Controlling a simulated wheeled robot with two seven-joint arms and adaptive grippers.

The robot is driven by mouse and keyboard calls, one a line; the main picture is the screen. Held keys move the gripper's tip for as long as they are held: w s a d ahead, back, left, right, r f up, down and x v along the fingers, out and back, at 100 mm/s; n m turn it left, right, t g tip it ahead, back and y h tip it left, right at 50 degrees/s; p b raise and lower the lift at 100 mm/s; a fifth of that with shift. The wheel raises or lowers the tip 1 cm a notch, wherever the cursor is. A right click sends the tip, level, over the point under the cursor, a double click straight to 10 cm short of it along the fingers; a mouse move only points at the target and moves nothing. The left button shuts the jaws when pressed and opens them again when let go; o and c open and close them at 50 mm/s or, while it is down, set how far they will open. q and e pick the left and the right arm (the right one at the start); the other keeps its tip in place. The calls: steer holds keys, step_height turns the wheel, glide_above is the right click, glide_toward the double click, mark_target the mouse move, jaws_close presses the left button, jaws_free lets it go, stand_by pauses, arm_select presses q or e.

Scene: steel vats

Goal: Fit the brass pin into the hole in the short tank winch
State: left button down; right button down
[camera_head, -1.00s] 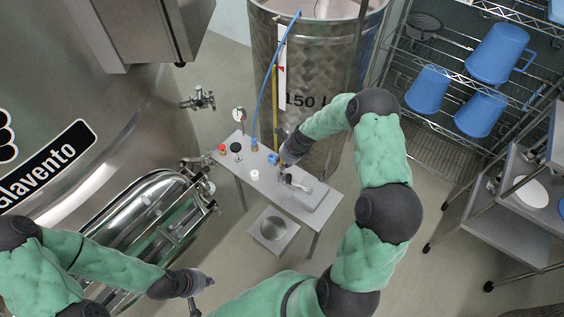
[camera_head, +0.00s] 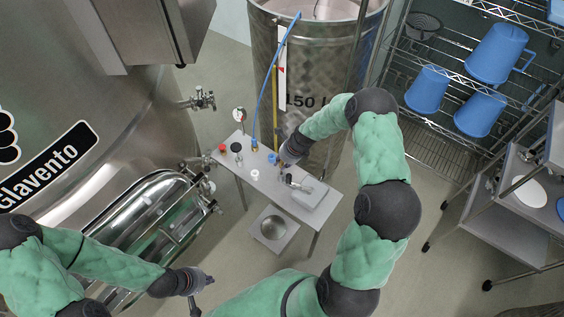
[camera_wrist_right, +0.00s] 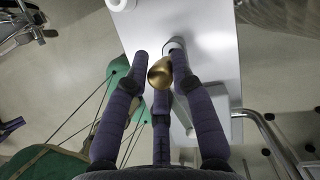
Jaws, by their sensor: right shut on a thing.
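My right gripper (camera_wrist_right: 158,62) is shut on the brass pin (camera_wrist_right: 160,74), whose rounded golden end shows between its fingers in the right wrist view. In the head view this gripper (camera_head: 284,163) is low over the narrow steel table (camera_head: 250,186), beside a blue knob (camera_head: 271,158); the pin is too small to make out there. My left gripper (camera_head: 203,290) is at the lower left, its fingers spread and empty, away from the table. I cannot make out the winch or its hole for certain in either view.
The table bears a red knob (camera_head: 223,148), a black knob (camera_head: 236,147), a white cap (camera_head: 255,173) and a grey block (camera_head: 310,192). A steel tank (camera_head: 320,60) stands behind. A large vat (camera_head: 60,90) is left; shelves with blue jugs (camera_head: 497,52) are right.

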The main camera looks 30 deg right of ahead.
mark_target(282, 172)
steer(key=shift+p, duration=0.75)
stand_by(0.9)
steer(key=shift+f+b, duration=1.55)
steer(key=shift+f, duration=1.05)
steer(key=c, duration=1.1)
jaws_free()
steer(key=shift+o, duration=0.6)
steer(key=v, duration=1.2)
steer(key=shift+w, duration=0.2)
steer(key=shift+r, duration=0.1)
